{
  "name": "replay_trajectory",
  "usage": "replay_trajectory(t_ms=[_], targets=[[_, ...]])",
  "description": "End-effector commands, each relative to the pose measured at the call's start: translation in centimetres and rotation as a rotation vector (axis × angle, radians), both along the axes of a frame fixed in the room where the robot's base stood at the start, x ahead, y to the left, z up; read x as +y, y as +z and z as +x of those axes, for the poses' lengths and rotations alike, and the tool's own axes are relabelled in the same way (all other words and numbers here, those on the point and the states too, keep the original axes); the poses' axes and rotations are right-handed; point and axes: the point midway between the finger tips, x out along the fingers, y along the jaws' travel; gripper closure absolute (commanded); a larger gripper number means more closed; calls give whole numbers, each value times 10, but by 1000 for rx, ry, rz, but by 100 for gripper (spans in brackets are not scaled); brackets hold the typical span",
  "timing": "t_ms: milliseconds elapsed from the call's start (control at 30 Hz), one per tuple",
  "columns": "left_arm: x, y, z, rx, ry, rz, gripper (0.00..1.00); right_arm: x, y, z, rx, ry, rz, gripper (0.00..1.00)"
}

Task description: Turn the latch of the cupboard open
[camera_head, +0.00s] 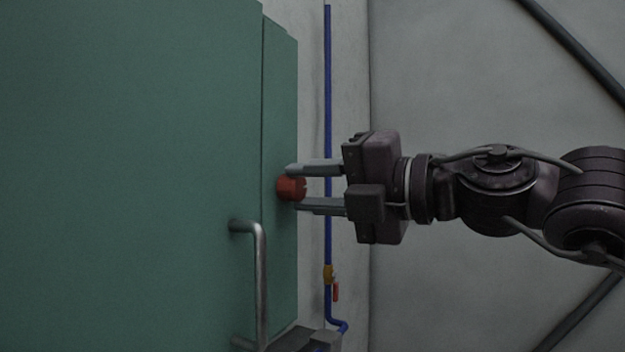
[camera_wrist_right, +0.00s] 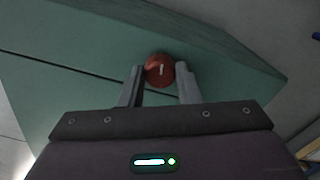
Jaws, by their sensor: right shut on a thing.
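The green cupboard (camera_head: 140,150) fills the left of the head view; its side face also shows in the right wrist view (camera_wrist_right: 90,60). The latch is a round red knob (camera_head: 289,188) on the cupboard's narrow side panel. In the right wrist view the red knob (camera_wrist_right: 159,71) has a short pale mark, close to upright in the picture. My right gripper (camera_head: 303,188) comes in from the right, one finger above and one below the knob. In the right wrist view its fingers (camera_wrist_right: 160,82) are on both sides of the knob, shut on it. My left gripper is not in view.
A metal bar handle (camera_head: 261,285) sticks out from the cupboard's front, below the knob. A blue pipe (camera_head: 328,100) with an orange-red valve (camera_head: 335,290) runs down the wall behind my gripper. A grey wall (camera_head: 480,80) with dark diagonal bars stands behind my right arm.

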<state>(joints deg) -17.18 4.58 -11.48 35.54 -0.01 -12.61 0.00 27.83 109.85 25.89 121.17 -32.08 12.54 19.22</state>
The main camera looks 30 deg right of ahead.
Motion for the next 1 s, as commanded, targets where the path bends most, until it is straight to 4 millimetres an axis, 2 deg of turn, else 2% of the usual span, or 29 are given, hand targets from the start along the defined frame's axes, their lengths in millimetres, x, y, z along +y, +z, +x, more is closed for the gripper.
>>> replay_trajectory(t_ms=[400,933,967,1000], targets=[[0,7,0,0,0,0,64,0,0,0,90,-1,156,93],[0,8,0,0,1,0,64,-1,0,0,102,-1,176,93],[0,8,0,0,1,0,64,-1,0,0,102,-2,175,69],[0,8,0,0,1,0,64,-1,0,0,103,-1,175,63]])
